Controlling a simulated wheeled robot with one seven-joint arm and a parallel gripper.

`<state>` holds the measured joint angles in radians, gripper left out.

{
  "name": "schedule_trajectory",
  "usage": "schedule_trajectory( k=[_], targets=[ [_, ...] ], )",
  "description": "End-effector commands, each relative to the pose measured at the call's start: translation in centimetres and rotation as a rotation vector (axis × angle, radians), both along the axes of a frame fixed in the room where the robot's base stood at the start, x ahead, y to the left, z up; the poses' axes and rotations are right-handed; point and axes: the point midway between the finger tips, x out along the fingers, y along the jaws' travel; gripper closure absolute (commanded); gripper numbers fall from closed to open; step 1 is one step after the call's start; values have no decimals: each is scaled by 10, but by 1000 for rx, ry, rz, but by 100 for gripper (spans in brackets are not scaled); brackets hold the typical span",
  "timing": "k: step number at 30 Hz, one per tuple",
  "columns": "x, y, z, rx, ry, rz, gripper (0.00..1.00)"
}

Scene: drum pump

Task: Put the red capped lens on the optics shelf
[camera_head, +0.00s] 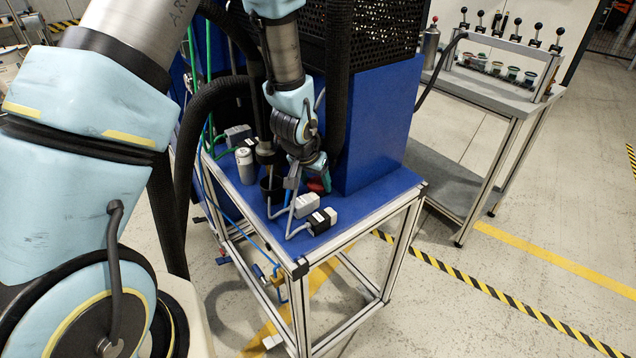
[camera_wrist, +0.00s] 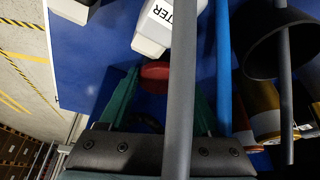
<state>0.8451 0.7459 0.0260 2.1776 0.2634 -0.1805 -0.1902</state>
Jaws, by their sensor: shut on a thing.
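My gripper (camera_head: 316,172) is low over the blue top of the pump frame, beside the blue housing. The red capped lens (camera_head: 316,184) shows as a small red patch at its fingertips. In the wrist view, the red cap (camera_wrist: 156,70) sits between the teal fingers of my gripper (camera_wrist: 160,82), which are shut on it. A grey hose crosses in front of part of that view. I cannot tell whether the lens touches the blue top. A grey bench at the right back carries a rack (camera_head: 505,50) with several small coloured round pieces, possibly the optics shelf.
The blue housing (camera_head: 378,125) stands right beside my gripper. Grey connector boxes (camera_head: 307,205), a black cup (camera_head: 271,188), a grey cylinder (camera_head: 245,165) and hoses crowd the blue top (camera_head: 365,205). Open floor (camera_head: 450,270) lies between this frame and the bench.

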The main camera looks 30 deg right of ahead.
Motion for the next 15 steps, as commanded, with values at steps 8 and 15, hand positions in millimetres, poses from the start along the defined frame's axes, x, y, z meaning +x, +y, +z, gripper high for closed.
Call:
schedule_trajectory(
  k=[8,15],
  targets=[
    [0,0,-3,1,1,1,34],
    [0,0,-2,1,1,1,7]
  ],
)
